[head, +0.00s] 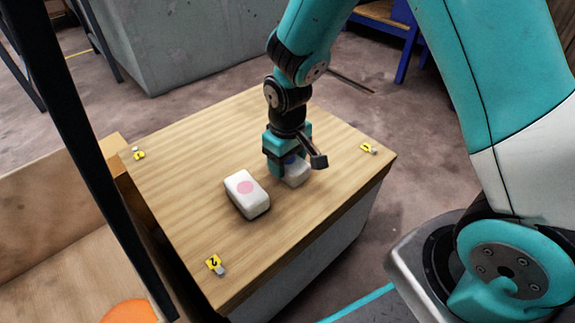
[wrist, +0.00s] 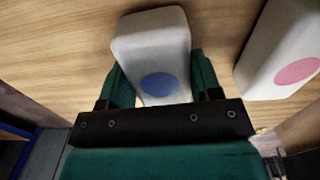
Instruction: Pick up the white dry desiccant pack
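A white desiccant pack with a blue spot (wrist: 160,84) stands on the wooden top; in the head view this pack (head: 297,174) is partly hidden by my gripper. My gripper (head: 289,172) points down over it. In the wrist view, the fingers of my gripper (wrist: 158,78) lie on both sides of this pack, with no clear gap seen. Whether they press on it cannot be told. A second white pack with a pink spot (head: 246,193) lies to the left, apart from my gripper; it also shows at the right of the wrist view (wrist: 280,50).
The wooden top (head: 190,175) of the cabinet is mostly clear. Small yellow numbered tags (head: 214,264) sit near its corners. A wooden box (head: 60,215) with an orange object (head: 130,312) adjoins at left. A grey block (head: 180,40) stands behind.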

